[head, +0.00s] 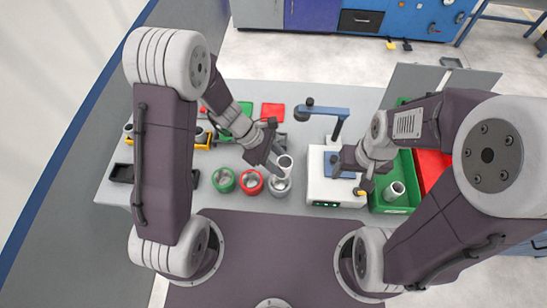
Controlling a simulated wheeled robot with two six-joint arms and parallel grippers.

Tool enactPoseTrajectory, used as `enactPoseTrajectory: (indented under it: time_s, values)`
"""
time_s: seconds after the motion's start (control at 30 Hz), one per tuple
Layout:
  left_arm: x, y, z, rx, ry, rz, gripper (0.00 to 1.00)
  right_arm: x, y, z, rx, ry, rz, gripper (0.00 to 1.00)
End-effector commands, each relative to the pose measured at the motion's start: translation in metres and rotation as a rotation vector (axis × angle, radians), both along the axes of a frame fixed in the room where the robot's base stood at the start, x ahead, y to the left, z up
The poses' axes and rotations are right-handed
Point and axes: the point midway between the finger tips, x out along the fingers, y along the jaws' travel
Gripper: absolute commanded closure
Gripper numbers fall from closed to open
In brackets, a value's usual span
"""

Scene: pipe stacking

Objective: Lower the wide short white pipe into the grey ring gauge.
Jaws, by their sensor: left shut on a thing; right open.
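The white pipe (285,164) is in the jaws of my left gripper (276,157), which is shut on it. The pipe appears roughly upright, just above and slightly behind the grey ring gauge (280,188) in the picture. Its lower end overlaps the gauge's far side, and I cannot tell whether it is inside the opening or above it. My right gripper (366,186) is open and empty, near the right side of the white box.
A red ring (251,183) and a green ring (223,180) stand left of the grey gauge. The white box (322,186) is to its right. A green bin (391,208) holds another white pipe (395,191). A blue stand (325,111) rises behind.

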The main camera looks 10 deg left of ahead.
Motion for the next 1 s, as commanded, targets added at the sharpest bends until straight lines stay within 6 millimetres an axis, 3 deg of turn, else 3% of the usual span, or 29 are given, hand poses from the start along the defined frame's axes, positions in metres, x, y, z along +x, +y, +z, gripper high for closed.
enactPoseTrajectory:
  time_s: [0.03,0.27,0.47,1.0]
  values:
    - [0.002,0.000,-0.007,-0.026,0.006,0.001,0.98,0.000,0.000,-0.009,0.000,0.000,0.000,0.37]
    - [0.002,-0.002,-0.004,-0.079,0.016,-0.008,0.98,0.000,0.000,-0.007,0.000,0.000,0.001,0.37]
    - [0.002,-0.001,-0.013,-0.078,0.015,-0.008,0.98,0.000,0.000,-0.015,0.000,0.000,0.000,0.37]
    - [0.002,-0.001,-0.074,-0.078,0.015,-0.008,0.98,0.000,0.001,-0.070,0.000,0.000,0.000,0.37]
